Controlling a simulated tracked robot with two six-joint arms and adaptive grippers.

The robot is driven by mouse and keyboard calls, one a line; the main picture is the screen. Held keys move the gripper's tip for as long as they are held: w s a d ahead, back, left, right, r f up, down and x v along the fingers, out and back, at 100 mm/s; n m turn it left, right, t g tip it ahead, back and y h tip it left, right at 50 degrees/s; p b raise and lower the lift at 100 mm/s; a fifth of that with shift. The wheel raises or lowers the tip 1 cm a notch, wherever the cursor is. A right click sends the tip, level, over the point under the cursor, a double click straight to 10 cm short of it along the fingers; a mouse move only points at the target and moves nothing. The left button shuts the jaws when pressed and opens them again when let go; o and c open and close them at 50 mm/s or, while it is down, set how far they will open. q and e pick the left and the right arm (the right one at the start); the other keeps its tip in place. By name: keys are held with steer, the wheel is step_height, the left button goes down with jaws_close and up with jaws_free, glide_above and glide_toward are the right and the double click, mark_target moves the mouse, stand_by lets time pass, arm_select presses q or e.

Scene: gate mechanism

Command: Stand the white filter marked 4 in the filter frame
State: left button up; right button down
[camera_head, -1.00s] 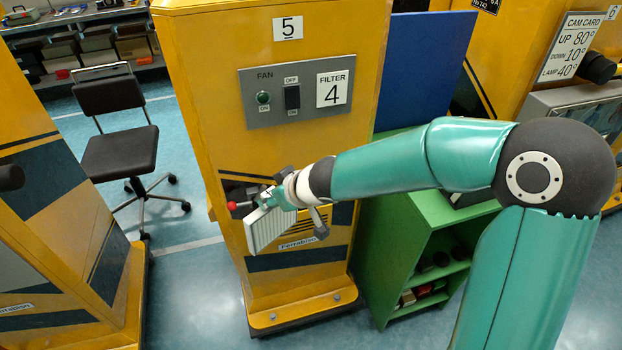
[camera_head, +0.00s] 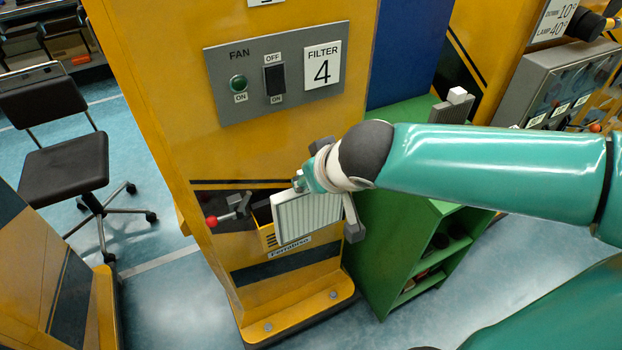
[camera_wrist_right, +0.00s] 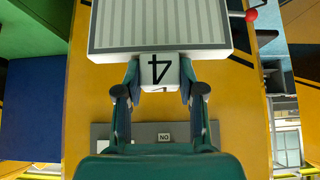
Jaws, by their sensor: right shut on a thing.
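The white filter marked 4 is a flat ribbed panel in a pale rim; it shows in the head view (camera_head: 308,217) and at the top of the right wrist view (camera_wrist_right: 160,25). My right gripper (camera_wrist_right: 160,74) is shut on its white tab, which bears the 4. In the head view the gripper (camera_head: 302,183) is above the panel, which hangs roughly upright before the yellow cabinet's lower opening. The filter frame is mostly hidden behind the filter; a dark gap (camera_head: 262,212) shows to its left. I cannot tell whether filter and frame touch. My left gripper is not in view.
A grey lever with a red knob (camera_head: 212,221) juts out left of the filter. A grey bar (camera_head: 353,219) stands close on its right. A FAN and FILTER 4 panel (camera_head: 278,73) is above. A green cabinet (camera_head: 400,215) stands to the right, carrying a grey ribbed block (camera_head: 450,112).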

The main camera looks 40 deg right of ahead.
steer(key=w, duration=0.2)
steer(key=shift+w+d+f, duration=0.15)
steer(key=shift+w+d, duration=0.15)
steer(key=shift+w+d+f+p, duration=0.5)
steer(key=shift+w+d+p, duration=0.8)
steer(key=shift+w, duration=2.6)
step_height(320, 180, down, 13)
steer(key=b, duration=1.2)
steer(key=shift+a+f, duration=0.15)
steer(key=shift+a, duration=0.2)
steer(key=shift+f+b, duration=0.3)
steer(key=shift+b, duration=0.2)
steer(key=c, duration=0.6)
jaws_free()
